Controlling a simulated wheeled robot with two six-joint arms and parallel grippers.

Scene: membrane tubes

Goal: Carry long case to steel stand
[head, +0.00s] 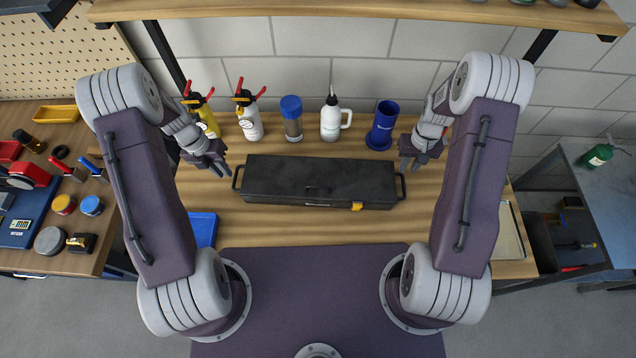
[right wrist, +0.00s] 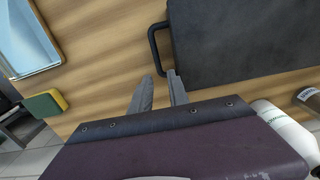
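The long case (head: 290,193) is black, with a handle at each end and a yellow latch on its front. It lies flat on the wooden bench. My left gripper (head: 221,171) is open and empty above and beside the case's left handle (head: 236,177). My right gripper (head: 410,165) is open and empty near the right handle (head: 402,187). In the right wrist view its two fingers (right wrist: 160,92) are apart, close to the handle (right wrist: 153,48) but not visibly around it. A grey metal-topped stand (head: 590,190) is at the far right.
Several bottles, including a white one (head: 330,122), and a blue cup (head: 382,127) stand behind the case. A blue tray (head: 203,229) lies at front left, and a pale tray (head: 506,232) at right. A green bottle (head: 598,155) stands on the metal stand. A shelf (head: 350,10) hangs above.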

